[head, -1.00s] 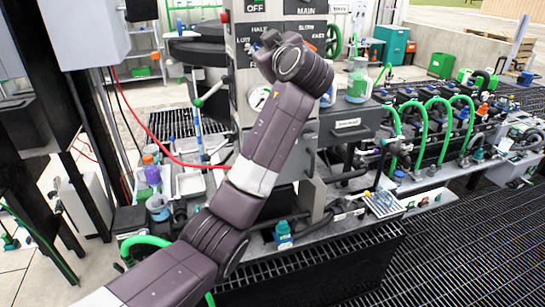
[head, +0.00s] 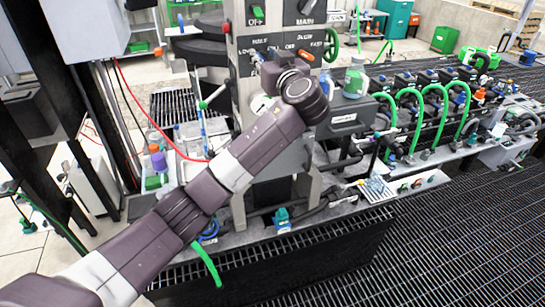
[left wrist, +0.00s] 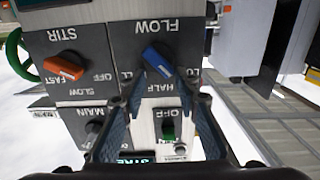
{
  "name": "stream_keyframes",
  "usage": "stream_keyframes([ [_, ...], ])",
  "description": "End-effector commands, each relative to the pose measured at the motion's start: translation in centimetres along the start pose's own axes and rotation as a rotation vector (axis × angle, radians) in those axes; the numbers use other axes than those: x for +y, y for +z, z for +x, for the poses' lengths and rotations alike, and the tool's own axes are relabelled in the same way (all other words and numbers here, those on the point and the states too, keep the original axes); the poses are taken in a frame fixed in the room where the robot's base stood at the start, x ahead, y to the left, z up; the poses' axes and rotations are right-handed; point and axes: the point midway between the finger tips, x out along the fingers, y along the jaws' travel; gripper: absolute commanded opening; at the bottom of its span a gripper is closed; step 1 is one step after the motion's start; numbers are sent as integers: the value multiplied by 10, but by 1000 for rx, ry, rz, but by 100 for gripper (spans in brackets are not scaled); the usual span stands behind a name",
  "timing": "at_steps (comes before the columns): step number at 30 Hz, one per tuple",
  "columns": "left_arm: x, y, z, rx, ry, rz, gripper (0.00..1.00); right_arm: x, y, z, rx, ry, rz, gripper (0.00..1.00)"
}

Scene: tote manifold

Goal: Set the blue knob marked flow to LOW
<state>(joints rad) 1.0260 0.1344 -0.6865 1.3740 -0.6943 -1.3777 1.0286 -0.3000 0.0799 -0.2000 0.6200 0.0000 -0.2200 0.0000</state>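The blue knob (left wrist: 158,60) sits on a dark plate marked FLOW, upside down in the left wrist view. Its long bar is slanted, with one end near the partly hidden label on the right that starts LO; HALF is below it. I cannot tell which end is the pointer. In the head view the blue knob (head: 258,56) is small and partly hidden by my wrist. My left gripper (left wrist: 166,86) is open, with its two fingers apart just short of the knob and nothing between them. My right gripper is in no view.
An orange knob (left wrist: 64,68) marked STIR is beside the blue one. A green handwheel (head: 333,44) is at the panel's right side.

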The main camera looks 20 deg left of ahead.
Motion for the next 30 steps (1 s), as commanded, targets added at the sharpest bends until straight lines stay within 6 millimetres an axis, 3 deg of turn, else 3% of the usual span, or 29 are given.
stream_keyframes([
  [13, 2, 6, -81, 0, 5, -6, 28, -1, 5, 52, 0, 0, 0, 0],
  [30, 17, 114, -52, -125, 66, 155, 28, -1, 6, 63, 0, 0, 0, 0],
])
